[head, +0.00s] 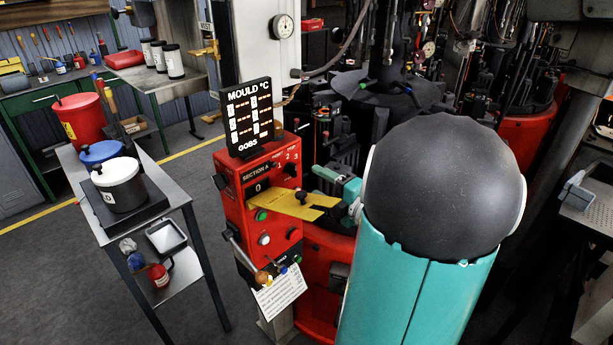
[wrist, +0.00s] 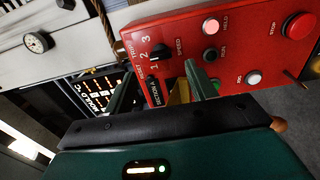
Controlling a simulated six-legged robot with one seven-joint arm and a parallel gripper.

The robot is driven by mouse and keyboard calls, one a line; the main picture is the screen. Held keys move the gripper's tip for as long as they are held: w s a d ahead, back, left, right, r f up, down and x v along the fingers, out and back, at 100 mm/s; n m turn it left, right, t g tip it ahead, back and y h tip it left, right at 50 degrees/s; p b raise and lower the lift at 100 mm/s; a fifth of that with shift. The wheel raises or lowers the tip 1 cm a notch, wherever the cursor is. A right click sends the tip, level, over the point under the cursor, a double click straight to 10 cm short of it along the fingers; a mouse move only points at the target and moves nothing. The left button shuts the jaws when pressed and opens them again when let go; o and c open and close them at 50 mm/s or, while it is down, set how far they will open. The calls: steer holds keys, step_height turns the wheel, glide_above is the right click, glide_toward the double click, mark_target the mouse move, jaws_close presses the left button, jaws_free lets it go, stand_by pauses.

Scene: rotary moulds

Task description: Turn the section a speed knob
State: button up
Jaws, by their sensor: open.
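The section A speed knob (wrist: 160,51) is a small black knob on the red control panel (wrist: 240,30), beside the SPEED label and the numbers 1, 2, 3 in the wrist view. My gripper (wrist: 161,86) is open, with its two green fingers apart and pointing at the panel near the knob. The knob lies beyond the fingertips, and no finger is seen to touch it. In the head view my gripper (head: 338,182) is at the right side of the red panel (head: 236,200), partly hidden by my arm.
A lit MOULD display (head: 250,117) stands on top of the panel. A red stop button (wrist: 298,25) and several other buttons share the panel. A metal cart (head: 180,190) with pots stands left.

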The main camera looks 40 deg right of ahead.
steer(key=s, duration=0.6)
steer(key=shift+s, duration=0.15)
steer(key=shift+s+d, duration=0.1)
steer(key=shift+s, duration=0.05)
